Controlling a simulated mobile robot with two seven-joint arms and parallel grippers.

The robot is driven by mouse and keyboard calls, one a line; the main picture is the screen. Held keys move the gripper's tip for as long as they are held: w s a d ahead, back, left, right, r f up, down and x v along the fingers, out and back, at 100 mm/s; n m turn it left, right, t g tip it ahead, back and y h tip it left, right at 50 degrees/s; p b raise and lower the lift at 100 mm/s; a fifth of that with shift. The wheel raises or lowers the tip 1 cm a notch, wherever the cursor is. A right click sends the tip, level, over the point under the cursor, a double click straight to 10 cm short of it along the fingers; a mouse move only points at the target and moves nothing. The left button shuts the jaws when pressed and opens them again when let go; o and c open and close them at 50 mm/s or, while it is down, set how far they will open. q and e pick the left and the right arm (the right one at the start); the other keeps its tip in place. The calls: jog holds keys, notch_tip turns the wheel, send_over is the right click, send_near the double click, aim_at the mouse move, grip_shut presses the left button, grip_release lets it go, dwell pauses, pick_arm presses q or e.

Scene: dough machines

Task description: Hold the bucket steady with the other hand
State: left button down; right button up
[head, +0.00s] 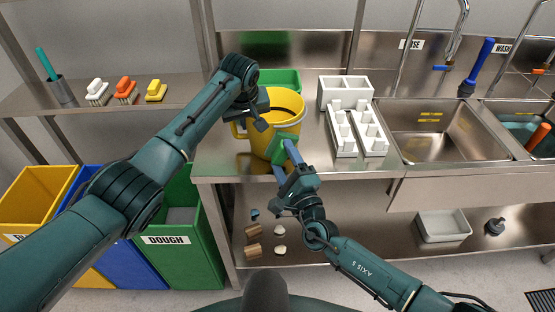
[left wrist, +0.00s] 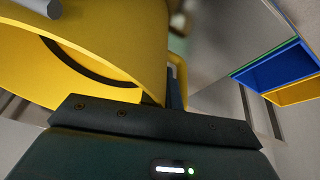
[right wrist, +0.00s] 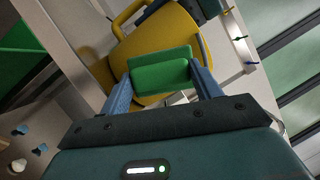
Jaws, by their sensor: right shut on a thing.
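The yellow bucket (head: 287,104) stands upright on the steel counter, with its handle showing at its left side. My left gripper (head: 260,122) is at the bucket's near-left rim. In the left wrist view the bucket (left wrist: 120,40) fills the upper left, close against the gripper, and hides most of the fingers; whether they are shut on the rim does not show. My right gripper (head: 287,160) is in front of the bucket, shut on a green block (right wrist: 160,72). The block is held flat before the bucket's outer wall; whether it touches cannot be told.
A green container (head: 285,77) stands behind the bucket. White racks (head: 345,92) stand to its right, then the sink (head: 432,125). Several brushes stand on the left shelf (head: 50,97). Coloured bins (head: 185,250) stand on the floor at left. Small items lie on the lower shelf.

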jog(key=shift+w+a, duration=0.2)
jog(key=shift+a, duration=0.8)
pick_arm(q)
jog(key=shift+d, duration=0.1)
pick_arm(e)
jog(key=shift+s+a, duration=0.1)
jog(key=shift+a, duration=0.95)
jog(key=s+r, duration=0.3)
jog(key=s, duration=0.4)
jog(key=shift+r, duration=0.2)
pick_arm(q)
jog(key=c, duration=1.6)
grip_release()
jog(key=shift+o, duration=0.2)
